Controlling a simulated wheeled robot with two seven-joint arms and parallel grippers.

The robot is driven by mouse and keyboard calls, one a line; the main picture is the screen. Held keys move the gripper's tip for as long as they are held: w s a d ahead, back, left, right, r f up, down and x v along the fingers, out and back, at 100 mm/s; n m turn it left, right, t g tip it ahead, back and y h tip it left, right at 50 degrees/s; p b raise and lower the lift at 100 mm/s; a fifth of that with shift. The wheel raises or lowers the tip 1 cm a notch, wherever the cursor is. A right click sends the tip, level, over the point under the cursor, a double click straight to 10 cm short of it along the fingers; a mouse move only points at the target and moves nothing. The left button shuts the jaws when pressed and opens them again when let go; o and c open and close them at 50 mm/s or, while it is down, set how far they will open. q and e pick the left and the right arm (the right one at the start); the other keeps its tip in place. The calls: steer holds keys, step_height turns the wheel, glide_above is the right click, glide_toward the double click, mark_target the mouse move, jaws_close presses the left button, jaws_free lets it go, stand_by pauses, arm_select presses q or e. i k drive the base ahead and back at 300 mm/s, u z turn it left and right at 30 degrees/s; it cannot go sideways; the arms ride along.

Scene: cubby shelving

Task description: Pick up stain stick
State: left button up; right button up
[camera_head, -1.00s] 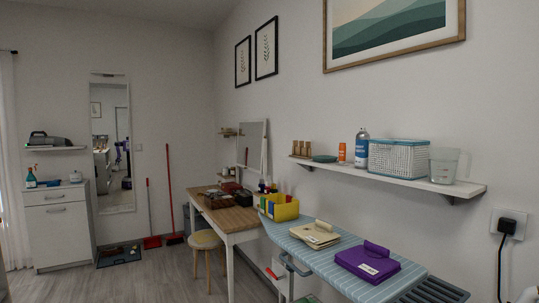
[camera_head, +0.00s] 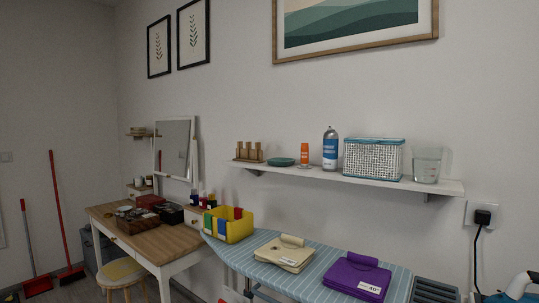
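A small upright orange stick-shaped container with a pale label (camera_head: 304,156) stands on the white wall shelf. It looks like the stain stick, but its label is too small to read. It stands between a teal dish (camera_head: 281,162) on its left and a blue-and-white spray can (camera_head: 330,150) on its right. Neither of my grippers shows in the head view.
The white shelf (camera_head: 440,187) also holds a wooden rack (camera_head: 248,152), a woven basket (camera_head: 373,159) and a clear measuring jug (camera_head: 427,165). Below is a striped ironing board (camera_head: 322,262) with a yellow bin (camera_head: 228,231), a beige folded item (camera_head: 284,254) and a purple one (camera_head: 357,277).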

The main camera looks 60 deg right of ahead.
mark_target(305, 147)
steer(key=i, duration=2.35)
steer(key=z, duration=3.55)
